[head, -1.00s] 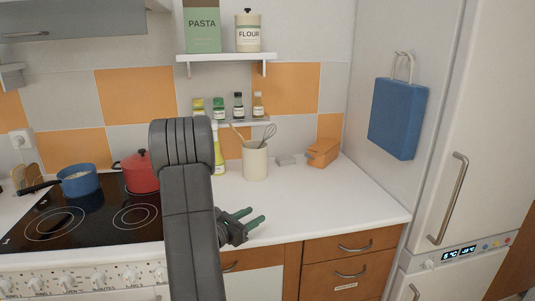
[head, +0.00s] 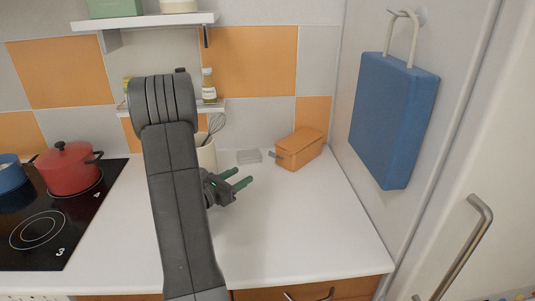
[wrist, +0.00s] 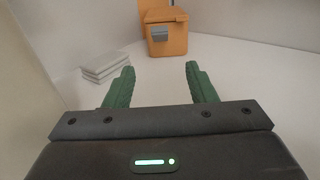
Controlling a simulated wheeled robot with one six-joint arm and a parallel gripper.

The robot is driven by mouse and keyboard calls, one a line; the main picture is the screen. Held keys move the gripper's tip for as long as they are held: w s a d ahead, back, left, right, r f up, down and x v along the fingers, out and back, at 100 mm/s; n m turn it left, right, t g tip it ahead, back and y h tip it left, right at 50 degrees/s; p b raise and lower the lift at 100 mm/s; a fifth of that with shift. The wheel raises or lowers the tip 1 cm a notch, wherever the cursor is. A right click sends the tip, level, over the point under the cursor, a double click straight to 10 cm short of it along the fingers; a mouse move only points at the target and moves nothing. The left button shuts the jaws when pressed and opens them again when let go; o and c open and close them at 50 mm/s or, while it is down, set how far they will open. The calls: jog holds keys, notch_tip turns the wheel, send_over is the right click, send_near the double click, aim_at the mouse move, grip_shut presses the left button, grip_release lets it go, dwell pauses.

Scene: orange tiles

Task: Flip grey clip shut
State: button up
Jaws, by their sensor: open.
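An orange box (head: 300,149) with its lid down stands at the back right of the white counter. Its grey clip (head: 275,155) sticks out from the box's left end in the head view. In the wrist view the grey clip (wrist: 160,33) is on the face of the orange box (wrist: 167,45) turned towards me, near its top edge. My gripper (head: 243,176) is open and empty above the counter, apart from the box and in front of it. In the wrist view the box lies beyond and between the green fingertips (wrist: 160,68).
A flat grey stack (head: 249,156) lies left of the box; it also shows in the wrist view (wrist: 105,67). A utensil crock (head: 207,155) stands partly behind my arm. A blue bag (head: 393,120) hangs at right. The counter's front right is clear.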

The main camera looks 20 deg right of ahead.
jog(key=shift+w+d+r, duration=0.1)
jog(key=shift+w+d, duration=0.2)
jog(key=shift+d, duration=0.2)
jog(key=p+x, duration=0.2)
jog(key=x, duration=1)
jog(key=shift+w+d+p, duration=0.1)
jog(key=shift+d+p, duration=0.15)
jog(key=shift+p, duration=0.15)
jog(key=c, duration=1)
